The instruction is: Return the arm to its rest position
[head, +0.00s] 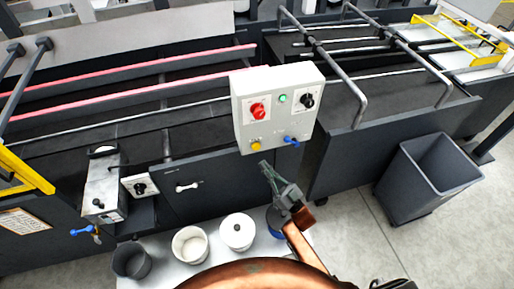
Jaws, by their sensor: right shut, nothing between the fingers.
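My right gripper (268,172) is shut and empty. It is in the lower middle of the head view, just below the grey control box (279,108), and looks apart from it, though the depth gap is hard to judge. My right arm reaches up to it from the bottom edge. My left gripper is not in view. The control box carries a red knob (257,110), a green button (282,98), a black knob (307,100), a yellow button (255,145) and a blue lever (291,141).
The dark folder gluer with rails (130,70) spans the back. A grey bin (428,178) stands on the floor at right. A shelf with a white pot (190,245), a lidded white pot (237,232) and a dark pot (131,262) is at lower left.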

